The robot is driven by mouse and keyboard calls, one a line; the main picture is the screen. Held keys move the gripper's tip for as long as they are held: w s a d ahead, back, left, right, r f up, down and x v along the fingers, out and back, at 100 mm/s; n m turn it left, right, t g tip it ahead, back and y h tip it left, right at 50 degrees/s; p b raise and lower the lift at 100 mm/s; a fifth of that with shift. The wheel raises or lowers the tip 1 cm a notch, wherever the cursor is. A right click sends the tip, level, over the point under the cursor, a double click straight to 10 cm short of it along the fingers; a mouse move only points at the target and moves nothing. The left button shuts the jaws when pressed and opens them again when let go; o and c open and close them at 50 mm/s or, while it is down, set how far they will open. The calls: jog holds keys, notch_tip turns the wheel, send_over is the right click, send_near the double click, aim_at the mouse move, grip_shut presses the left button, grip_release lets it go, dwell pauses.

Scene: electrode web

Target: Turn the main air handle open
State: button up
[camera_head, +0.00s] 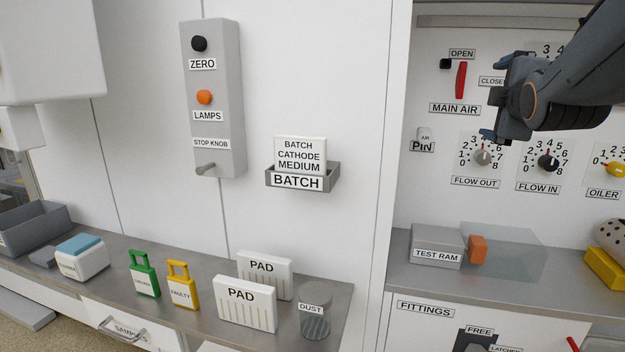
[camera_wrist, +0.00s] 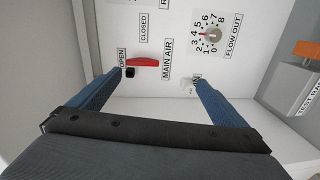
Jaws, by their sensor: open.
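The red main air handle (camera_head: 461,80) is on the white panel above the MAIN AIR label (camera_head: 455,108). It stands nearly upright, its upper end just under the OPEN label (camera_head: 462,53); the CLOSED label (camera_head: 492,80) is to its right, partly covered by my gripper. My gripper (camera_head: 494,97) is open and empty, in front of the panel to the right of the handle. In the wrist view the handle (camera_wrist: 143,62) lies sideways beyond and between the open fingertips (camera_wrist: 157,78), apart from them as far as I can tell.
A small black block (camera_head: 445,63) is left of the handle's top. A PIN piece (camera_head: 424,134) and the FLOW OUT dial (camera_head: 482,158) sit below. The FLOW IN dial (camera_head: 547,162) is further right. A TEST RAM box (camera_head: 437,243) stands on the counter beneath.

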jog(key=s+a+f+m+g+y+p, duration=0.1)
jog(key=s+a+f+m+g, duration=0.15)
jog(key=f, duration=0.45)
jog(key=s+a+f+m+g+y+p, duration=0.1)
jog(key=s+a+f+m+g, duration=0.2)
jog(key=f, duration=0.4)
jog(key=s+a+f+m+g+y+p, duration=0.1)
jog(key=s+a+f+m+g, duration=0.2)
jog(key=f, duration=0.5)
jog(key=s+a+f+m+g+p, duration=0.1)
jog(key=s+a+f+g, duration=0.3)
jog(key=s, duration=0.5)
jog(key=s+a+f+m+g+y+p, duration=0.1)
jog(key=s+a+f+m+g, duration=0.3)
jog(key=s, duration=0.5)
notch_tip(320, 180, down, 2)
jog(key=shift+a+f+m+y+p, duration=0.15)
jog(key=shift+a+m+y+p, duration=0.2)
jog(key=shift+a+p, duration=0.25)
